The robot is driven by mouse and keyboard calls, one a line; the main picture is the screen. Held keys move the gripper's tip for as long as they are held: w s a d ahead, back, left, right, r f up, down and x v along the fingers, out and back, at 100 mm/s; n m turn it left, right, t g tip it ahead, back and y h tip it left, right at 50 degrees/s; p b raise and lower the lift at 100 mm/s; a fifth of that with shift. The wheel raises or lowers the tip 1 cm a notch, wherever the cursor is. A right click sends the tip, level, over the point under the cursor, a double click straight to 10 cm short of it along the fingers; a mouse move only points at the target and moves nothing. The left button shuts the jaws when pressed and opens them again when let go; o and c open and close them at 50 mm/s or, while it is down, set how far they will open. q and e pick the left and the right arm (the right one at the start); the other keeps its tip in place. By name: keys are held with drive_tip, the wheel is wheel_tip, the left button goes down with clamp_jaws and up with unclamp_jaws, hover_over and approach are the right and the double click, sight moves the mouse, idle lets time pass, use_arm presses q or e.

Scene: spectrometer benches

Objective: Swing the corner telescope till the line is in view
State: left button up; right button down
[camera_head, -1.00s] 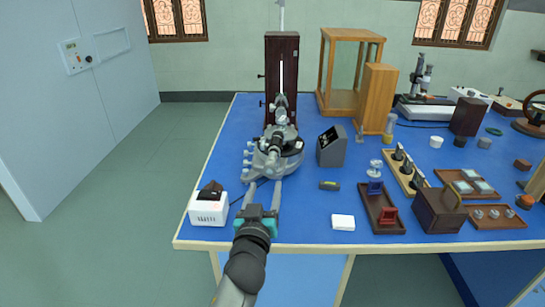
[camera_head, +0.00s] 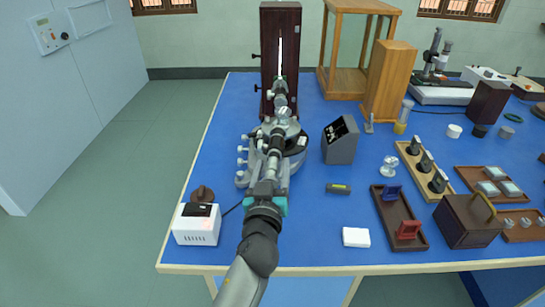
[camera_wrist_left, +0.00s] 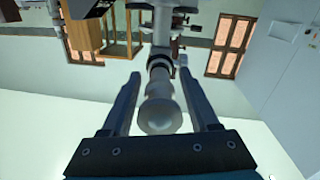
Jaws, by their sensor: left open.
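The spectrometer (camera_head: 293,143) stands on the blue bench, with grey metal screws at its left side. Its telescope (camera_head: 273,158) points toward me, and the eyepiece end is partly hidden by my left gripper (camera_head: 267,184). In the left wrist view the telescope tube (camera_wrist_left: 159,107) with its round pale end lies between the two fingers of my left gripper (camera_wrist_left: 160,78). The fingers are open, with a visible gap on each side of the tube. My right gripper is in neither view.
A white box (camera_head: 197,228) with a cable is left of my arm. A dark tall cabinet with a bright slit (camera_head: 280,55) stands behind the spectrometer. A grey slanted display box (camera_head: 341,141) is close at its right. Wooden trays (camera_head: 420,240) lie farther right.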

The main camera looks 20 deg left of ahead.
use_arm(q)
drive_tip(key=shift+w, duration=0.2)
clamp_jaws()
idle(0.5)
drive_tip(key=shift+a+r, duration=0.1)
idle(0.9)
